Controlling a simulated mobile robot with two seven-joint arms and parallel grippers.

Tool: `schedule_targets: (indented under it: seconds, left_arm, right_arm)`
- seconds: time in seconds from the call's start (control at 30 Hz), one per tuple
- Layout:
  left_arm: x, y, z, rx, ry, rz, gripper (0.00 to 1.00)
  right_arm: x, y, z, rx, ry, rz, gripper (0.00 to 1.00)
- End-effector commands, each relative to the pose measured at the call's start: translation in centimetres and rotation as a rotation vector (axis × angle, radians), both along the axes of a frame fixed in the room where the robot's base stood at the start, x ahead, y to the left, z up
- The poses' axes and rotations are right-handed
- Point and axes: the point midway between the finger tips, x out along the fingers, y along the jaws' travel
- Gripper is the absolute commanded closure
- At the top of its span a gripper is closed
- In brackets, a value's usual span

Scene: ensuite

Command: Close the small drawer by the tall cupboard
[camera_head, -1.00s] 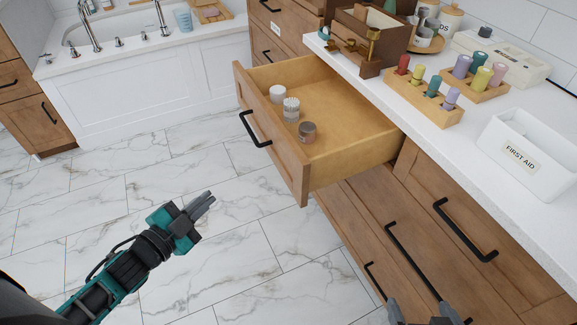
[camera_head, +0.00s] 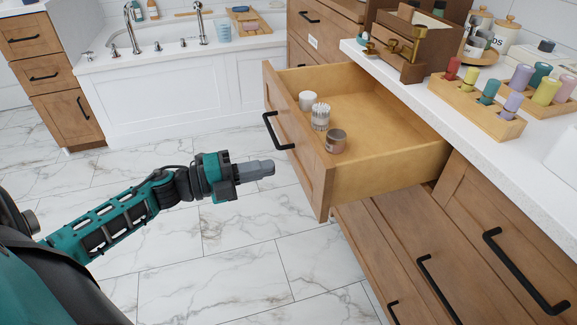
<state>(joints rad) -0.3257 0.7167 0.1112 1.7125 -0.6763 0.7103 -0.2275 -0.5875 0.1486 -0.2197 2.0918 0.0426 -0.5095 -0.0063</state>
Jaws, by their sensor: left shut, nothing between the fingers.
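The small wooden drawer (camera_head: 318,185) stands pulled out from the cabinet under the white counter. Its black bar handle (camera_head: 277,131) is on the front panel, which faces left. Inside are a white jar (camera_head: 307,100), a container of cotton swabs (camera_head: 320,117) and a brown jar (camera_head: 336,141). My left gripper (camera_head: 268,169) is shut and empty, left of the drawer front and below the handle in the picture, seemingly apart from the panel. My right gripper is not in view.
The white counter (camera_head: 500,157) holds a wooden organizer (camera_head: 400,52) and racks of coloured bottles (camera_head: 478,104). Closed drawers with black handles (camera_head: 522,270) lie below. A bathtub (camera_head: 165,80) stands behind. The marble floor (camera_head: 230,235) is clear.

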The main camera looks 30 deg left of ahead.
Motion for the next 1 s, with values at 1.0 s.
schedule_targets:
  seconds: [1.0]
  left_arm:
    - [4.9,-4.2,0.1,-0.001,0.000,0.001,1.00]
  right_arm:
    - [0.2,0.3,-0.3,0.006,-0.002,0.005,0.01]
